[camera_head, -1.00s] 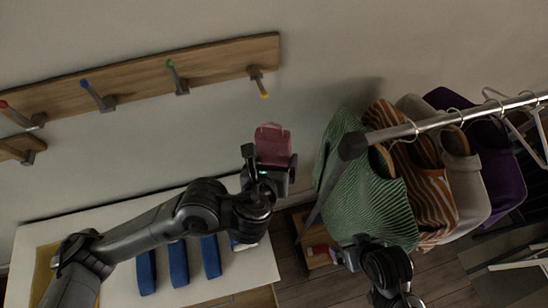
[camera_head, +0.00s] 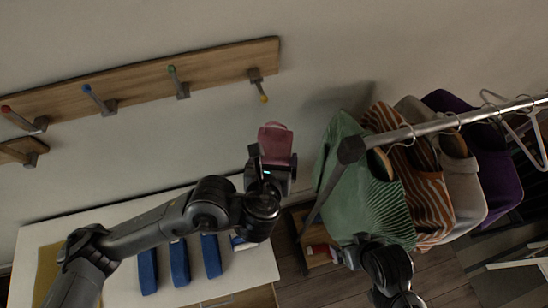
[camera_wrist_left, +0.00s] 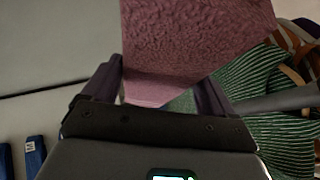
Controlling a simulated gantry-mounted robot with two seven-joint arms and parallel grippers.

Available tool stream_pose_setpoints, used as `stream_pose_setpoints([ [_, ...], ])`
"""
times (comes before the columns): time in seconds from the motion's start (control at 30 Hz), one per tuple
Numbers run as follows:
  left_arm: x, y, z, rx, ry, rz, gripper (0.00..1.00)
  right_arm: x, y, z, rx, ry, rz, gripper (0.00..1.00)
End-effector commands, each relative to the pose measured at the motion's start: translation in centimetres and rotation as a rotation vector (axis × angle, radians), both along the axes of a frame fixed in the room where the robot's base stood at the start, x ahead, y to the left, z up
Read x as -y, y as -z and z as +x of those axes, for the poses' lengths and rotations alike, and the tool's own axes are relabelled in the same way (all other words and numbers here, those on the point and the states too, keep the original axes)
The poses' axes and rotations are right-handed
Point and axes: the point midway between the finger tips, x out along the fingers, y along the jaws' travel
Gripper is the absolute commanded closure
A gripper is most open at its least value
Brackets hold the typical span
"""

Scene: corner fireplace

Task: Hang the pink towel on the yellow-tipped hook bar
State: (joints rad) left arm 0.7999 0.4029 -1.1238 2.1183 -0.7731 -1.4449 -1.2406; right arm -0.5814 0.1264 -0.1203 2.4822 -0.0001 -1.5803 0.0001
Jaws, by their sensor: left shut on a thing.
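The pink towel (camera_head: 275,146) is folded and held upright in my left gripper (camera_head: 274,166). In the left wrist view the towel (camera_wrist_left: 195,45) rises from between the two fingers of that gripper (camera_wrist_left: 163,95). The yellow-tipped hook bar (camera_head: 259,85) sticks out from the right end of the wooden rack (camera_head: 215,62) on the wall. The towel is below it in the head view and apart from it.
A clothes rail (camera_head: 440,124) with several garments, the nearest a green shirt (camera_head: 368,200), stands right of the towel. Red, blue and green-tipped hooks fill the rack leftward. A white surface (camera_head: 60,230) with blue towels (camera_head: 179,263) lies below my left arm.

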Motion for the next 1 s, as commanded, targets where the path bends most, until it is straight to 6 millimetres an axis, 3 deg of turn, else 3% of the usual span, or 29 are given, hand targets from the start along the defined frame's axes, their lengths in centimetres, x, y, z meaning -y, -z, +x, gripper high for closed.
stream_pose_setpoints([
  [1.0,-1.5,0.7,7.1,0.001,-0.001,0.000,0.50,-0.2,2.5,0.1,0.000,0.006,0.009,0.00],
])
